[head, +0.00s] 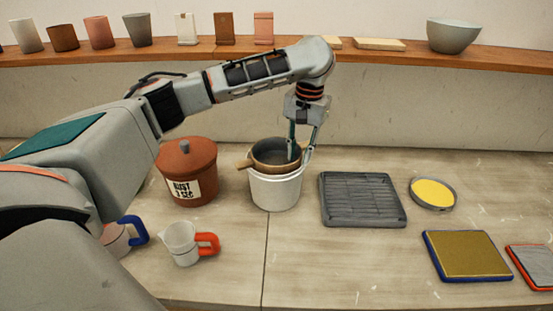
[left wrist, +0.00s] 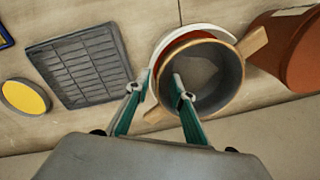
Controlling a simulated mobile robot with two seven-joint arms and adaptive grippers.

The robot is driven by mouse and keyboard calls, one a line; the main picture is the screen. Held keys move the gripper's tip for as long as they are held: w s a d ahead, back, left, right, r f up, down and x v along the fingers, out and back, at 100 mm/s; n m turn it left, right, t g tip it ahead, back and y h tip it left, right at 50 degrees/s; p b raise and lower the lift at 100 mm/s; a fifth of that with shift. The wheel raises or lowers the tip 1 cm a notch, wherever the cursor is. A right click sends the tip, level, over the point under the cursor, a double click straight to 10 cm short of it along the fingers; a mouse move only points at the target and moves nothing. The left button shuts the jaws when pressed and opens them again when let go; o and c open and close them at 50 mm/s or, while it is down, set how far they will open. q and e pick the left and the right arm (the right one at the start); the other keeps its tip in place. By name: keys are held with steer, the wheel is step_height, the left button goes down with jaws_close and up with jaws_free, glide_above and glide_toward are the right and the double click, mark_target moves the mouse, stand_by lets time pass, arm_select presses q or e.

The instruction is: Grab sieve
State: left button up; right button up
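The sieve (head: 270,155) is a dark grey bowl with a tan rim and two stub handles. It sits in the mouth of a white bucket (head: 276,192). In the left wrist view the sieve (left wrist: 214,86) shows from above, with a handle at upper right and one at lower left. My left gripper (head: 300,154) points down at the sieve's right side. In the left wrist view its fingers (left wrist: 161,83) are apart. One finger is over the sieve's inside and the other outside, with the rim between them. I cannot tell whether they touch it. My right gripper is not in view.
A red-brown lidded pot (head: 187,172) stands left of the bucket. A grey ribbed tray (head: 361,199) lies right of it, then a yellow round dish (head: 433,193) and a yellow-topped square pad (head: 466,256). A white jug (head: 184,243) stands in front. The front middle is clear.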

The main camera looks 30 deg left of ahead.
arm_select(q)
steer(key=shift+f, duration=0.2)
jaws_close()
steer(key=shift+r, duration=0.15)
